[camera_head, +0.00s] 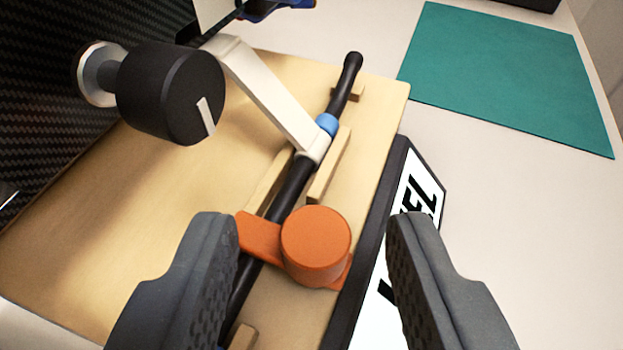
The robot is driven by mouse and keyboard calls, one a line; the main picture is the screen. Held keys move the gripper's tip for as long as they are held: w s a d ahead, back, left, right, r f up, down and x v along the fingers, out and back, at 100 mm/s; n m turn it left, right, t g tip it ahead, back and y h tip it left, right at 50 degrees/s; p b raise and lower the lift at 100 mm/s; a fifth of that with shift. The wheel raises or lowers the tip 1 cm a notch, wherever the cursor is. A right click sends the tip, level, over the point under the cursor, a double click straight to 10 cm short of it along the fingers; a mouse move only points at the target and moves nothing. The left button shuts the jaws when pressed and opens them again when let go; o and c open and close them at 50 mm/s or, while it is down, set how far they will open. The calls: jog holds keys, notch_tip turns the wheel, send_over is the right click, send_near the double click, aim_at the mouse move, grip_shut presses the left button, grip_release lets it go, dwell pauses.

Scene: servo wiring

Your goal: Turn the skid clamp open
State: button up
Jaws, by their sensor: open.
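The skid clamp appears to be the orange piece (316,246), with a round knob and a flat arm. Its arm lies across a black rod (292,187) on a wooden board (150,215). My gripper (312,228) is open, with one dark grey finger on each side of the orange knob. Both fingers look apart from the knob. The left finger hides part of the rod and of the board.
A white arm (268,95) with a blue ring (327,124) meets the rod farther up. A black knob (172,92) stands at upper left. A black-edged, lettered white plate (400,230) lies right of the board. A green mat (510,75) lies at upper right, with bare table around it.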

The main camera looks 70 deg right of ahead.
jog(key=shift+w+d+f, duration=0.1)
jog(key=shift+d+f, duration=0.05)
jog(key=shift+d, duration=0.25)
